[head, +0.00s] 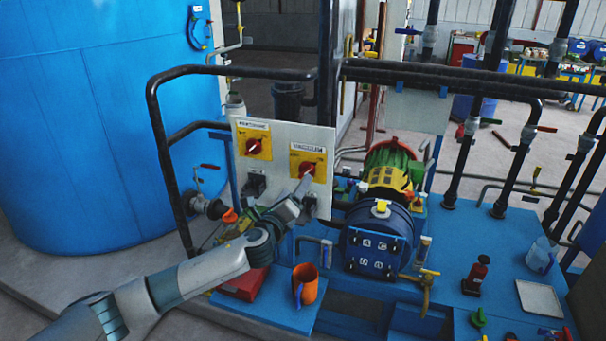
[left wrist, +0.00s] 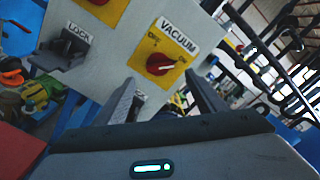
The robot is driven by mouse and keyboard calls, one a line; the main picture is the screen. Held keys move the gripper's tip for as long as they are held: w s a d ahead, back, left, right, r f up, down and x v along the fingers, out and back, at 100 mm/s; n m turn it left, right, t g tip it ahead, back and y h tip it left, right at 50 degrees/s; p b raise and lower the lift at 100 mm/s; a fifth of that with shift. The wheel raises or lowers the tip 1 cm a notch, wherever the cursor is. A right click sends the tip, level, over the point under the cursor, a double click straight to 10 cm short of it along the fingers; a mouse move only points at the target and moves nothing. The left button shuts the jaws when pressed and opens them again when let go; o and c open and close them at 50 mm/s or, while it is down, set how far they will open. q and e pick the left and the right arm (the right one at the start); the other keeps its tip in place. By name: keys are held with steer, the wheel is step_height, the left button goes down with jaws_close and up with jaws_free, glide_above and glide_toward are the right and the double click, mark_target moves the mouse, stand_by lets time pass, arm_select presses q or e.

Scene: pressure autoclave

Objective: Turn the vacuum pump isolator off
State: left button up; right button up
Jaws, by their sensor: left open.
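The vacuum pump isolator is a red rotary knob (head: 308,168) on a yellow plate labelled VACUUM, mounted on a grey panel (head: 284,136). In the left wrist view the red knob (left wrist: 160,64) lies just beyond the fingers, its pale pointer toward the right of the picture. The small position marks are hard to read. My left gripper (head: 302,190) is open in front of the panel, just below the knob. In the left wrist view its two fingers (left wrist: 164,94) stand apart with nothing between them. Contact with the knob cannot be told. My right gripper is not in view.
A second red knob on a yellow plate (head: 254,146) sits left of the isolator. A black lock bracket (left wrist: 64,50) projects below it. Black pipe rails (head: 235,72) surround the panel. The pump motor (head: 378,235) stands to the right. An orange cup (head: 305,284) stands below.

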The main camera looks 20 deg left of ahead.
mark_target(306, 171)
arm_select(q)
steer(key=w+p, duration=0.1)
steer(key=w, duration=0.6)
steer(key=shift+w+d, duration=0.15)
steer(key=shift+w, duration=0.15)
steer(key=c, duration=1.1)
